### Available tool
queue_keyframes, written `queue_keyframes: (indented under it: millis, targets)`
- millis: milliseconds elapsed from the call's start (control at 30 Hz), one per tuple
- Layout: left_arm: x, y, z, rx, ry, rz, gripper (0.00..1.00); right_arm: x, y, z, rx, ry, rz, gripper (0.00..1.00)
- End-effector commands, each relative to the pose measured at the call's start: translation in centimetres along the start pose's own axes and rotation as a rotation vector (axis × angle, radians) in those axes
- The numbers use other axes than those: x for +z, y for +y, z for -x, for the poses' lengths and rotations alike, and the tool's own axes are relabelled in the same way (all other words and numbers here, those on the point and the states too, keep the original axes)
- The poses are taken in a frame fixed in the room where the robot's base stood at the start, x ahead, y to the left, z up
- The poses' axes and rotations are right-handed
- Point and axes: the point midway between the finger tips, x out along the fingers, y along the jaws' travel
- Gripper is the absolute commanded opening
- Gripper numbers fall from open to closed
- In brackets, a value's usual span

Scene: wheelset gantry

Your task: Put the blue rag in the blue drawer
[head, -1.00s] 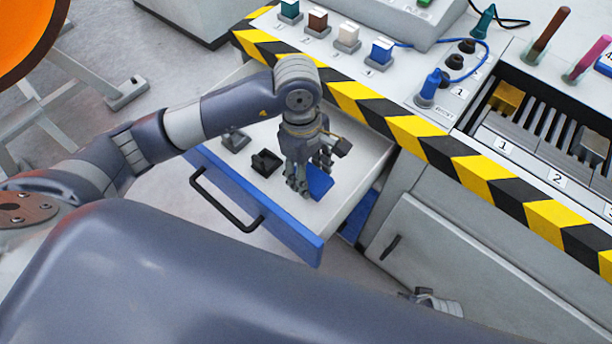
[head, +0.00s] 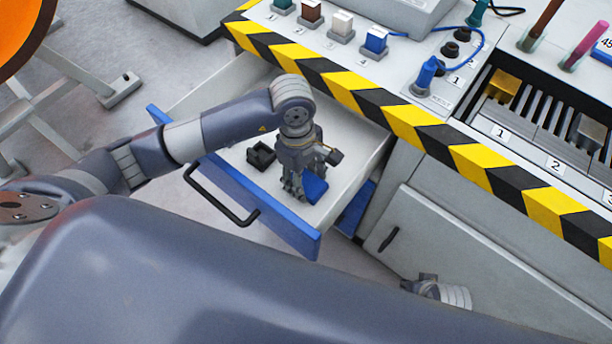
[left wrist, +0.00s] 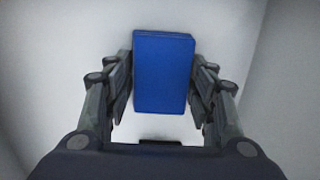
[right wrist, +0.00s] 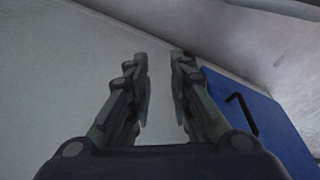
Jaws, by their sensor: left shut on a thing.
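The blue drawer (head: 290,229) is pulled open, with a blue front, a black handle and a white inside. My left gripper (head: 302,192) reaches down into it and is shut on the blue rag (head: 315,188). In the left wrist view the rag (left wrist: 163,75) is a blue rectangle between the two fingers (left wrist: 163,95), above the pale drawer floor. I cannot tell whether the rag touches the floor. In the right wrist view my right gripper (right wrist: 160,65) is open and empty, with a narrow gap between its fingers, near a grey surface.
A small black holder (head: 261,155) stands in the drawer, left of my left gripper. The striped bench edge (head: 365,100) overhangs the drawer's back. A grey cabinet door (head: 430,250) is to the right. Coloured blocks, including a blue one (head: 375,40), stand on the bench.

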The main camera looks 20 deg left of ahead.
Motion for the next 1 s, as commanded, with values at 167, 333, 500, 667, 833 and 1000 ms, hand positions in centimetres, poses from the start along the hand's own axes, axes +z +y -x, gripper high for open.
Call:
queue_keyframes:
  millis: [167,333,500,667,833,1000]
  targets:
    - [0.0,0.0,0.0,0.000,0.000,0.000,0.71,-0.3,0.0,0.4,0.000,0.006,0.000,0.20]
    - [0.0,0.0,0.0,0.000,0.000,0.000,0.71,-0.2,0.0,0.3,0.000,0.002,0.000,0.20]
    - [0.0,0.0,0.0,0.000,0.000,0.000,0.71,-0.1,0.0,0.3,0.000,0.001,-0.001,0.20]
    - [0.1,0.0,0.3,0.000,-0.001,0.000,0.71,0.0,0.1,0.0,0.001,0.002,0.000,0.20]
    - [-0.1,0.1,3.6,0.006,0.002,-0.001,0.71,1.4,0.0,-1.9,0.000,-0.020,0.002,0.20]
    - [0.0,0.1,7.5,0.005,0.002,-0.001,0.71,2.1,-0.1,-3.4,-0.002,-0.026,0.004,0.20]
